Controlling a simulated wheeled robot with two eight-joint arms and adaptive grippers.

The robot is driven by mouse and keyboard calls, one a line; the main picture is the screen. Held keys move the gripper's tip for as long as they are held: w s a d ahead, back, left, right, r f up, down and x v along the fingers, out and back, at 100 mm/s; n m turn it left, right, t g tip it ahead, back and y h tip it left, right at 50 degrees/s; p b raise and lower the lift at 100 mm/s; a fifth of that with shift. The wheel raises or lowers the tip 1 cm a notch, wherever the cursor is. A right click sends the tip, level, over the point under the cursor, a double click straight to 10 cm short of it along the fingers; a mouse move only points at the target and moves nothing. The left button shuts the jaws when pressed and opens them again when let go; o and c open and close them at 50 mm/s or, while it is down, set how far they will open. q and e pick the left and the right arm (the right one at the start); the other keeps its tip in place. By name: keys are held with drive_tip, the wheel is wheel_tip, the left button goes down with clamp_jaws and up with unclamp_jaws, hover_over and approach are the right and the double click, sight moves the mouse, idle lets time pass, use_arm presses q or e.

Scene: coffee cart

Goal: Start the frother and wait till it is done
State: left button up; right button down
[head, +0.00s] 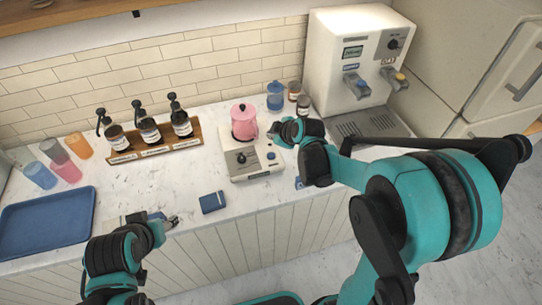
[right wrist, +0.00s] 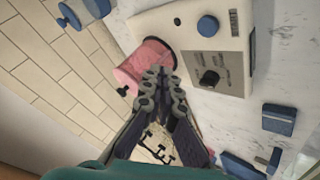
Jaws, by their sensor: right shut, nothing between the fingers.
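The frother has a white base (head: 258,168) with a black dial and a blue button (head: 271,156), and a pink jug (head: 244,122) standing on it. In the right wrist view the jug (right wrist: 145,64), the base (right wrist: 190,40), the black dial (right wrist: 209,78) and the blue button (right wrist: 208,25) all show. My right gripper (head: 283,131) is shut and empty, just right of the jug. In the wrist view its fingertips (right wrist: 158,82) overlap the jug's edge; I cannot tell whether they touch. My left gripper (head: 170,221) is low over the counter's front edge; its fingers are too small to read.
A blue box (head: 212,202) lies left of the base at the counter's front. A wooden rack (head: 155,151) of pump bottles, coloured cups (head: 78,146) and a blue tray (head: 45,224) are to the left. A blue jar (head: 276,97) and a white dispenser (head: 345,60) stand behind right.

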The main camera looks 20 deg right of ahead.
sight(272, 157)
wheel_tip(272, 157, down, 8)
drive_tip(key=b, duration=0.6)
drive_tip(key=shift+f, duration=0.1)
drive_tip(key=shift+f, duration=0.1)
idle(1.0)
drive_tip(key=shift+f+b, duration=0.3)
drive_tip(key=shift+b, duration=0.25)
drive_tip(key=shift+f+b, duration=0.45)
drive_tip(key=shift+f, duration=0.05)
idle(0.4)
drive_tip(key=shift+r+p, duration=0.8)
drive_tip(key=shift+r, duration=0.2)
wheel_tip(272, 157, up, 5)
drive_tip(key=p, duration=0.4)
